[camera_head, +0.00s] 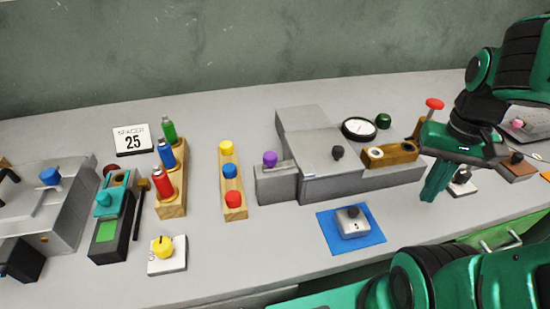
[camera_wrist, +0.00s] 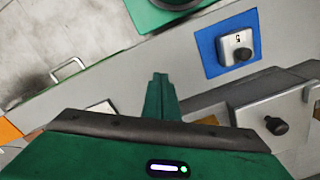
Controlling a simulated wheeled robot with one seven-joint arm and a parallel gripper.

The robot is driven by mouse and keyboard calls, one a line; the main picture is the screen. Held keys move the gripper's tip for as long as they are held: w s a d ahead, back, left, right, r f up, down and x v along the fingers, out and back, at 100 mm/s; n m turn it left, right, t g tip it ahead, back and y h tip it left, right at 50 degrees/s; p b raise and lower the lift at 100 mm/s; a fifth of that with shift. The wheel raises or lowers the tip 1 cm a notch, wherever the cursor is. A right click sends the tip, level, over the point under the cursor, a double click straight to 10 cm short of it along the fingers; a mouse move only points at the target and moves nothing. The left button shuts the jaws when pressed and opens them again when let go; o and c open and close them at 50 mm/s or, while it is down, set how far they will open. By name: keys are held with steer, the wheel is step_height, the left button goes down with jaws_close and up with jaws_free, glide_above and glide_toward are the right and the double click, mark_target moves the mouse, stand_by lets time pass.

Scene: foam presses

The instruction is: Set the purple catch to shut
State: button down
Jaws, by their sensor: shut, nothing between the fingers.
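The purple catch (camera_head: 270,158) is a small purple knob on top of a low grey block (camera_head: 275,186) at the left end of the grey press (camera_head: 330,168). Whether it is set open or shut I cannot tell. My gripper (camera_head: 430,196) is right of the press, pointing down, well away from the catch. Its green fingers are together and empty, as the wrist view (camera_wrist: 160,82) also shows. The purple catch does not show in the wrist view.
A wooden rack with coloured caps (camera_head: 229,180) stands left of the catch. A blue mat (camera_head: 327,228) with a grey knobbed box (camera_head: 352,222) lies in front of the press. A dial gauge (camera_head: 359,128) and a brass-coloured block (camera_head: 391,155) are on the press.

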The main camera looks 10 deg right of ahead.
stand_by(0.3)
steer(key=c, duration=2.2)
jaws_free()
steer(key=o, duration=0.7)
steer(key=shift+w+a+r+n, duration=0.25)
steer(key=shift+a+r+n, duration=0.05)
steer(key=shift+r, duration=0.25)
steer(key=shift+w+a+r+n, duration=0.2)
steer(key=shift+a+r+n, duration=0.1)
steer(key=shift+r, duration=0.2)
steer(key=shift+o, duration=0.2)
step_height(320, 180, up, 14)
steer(key=f+n, duration=0.1)
steer(key=n, duration=1.3)
glide_above(271, 154)
step_height(271, 154, down, 10)
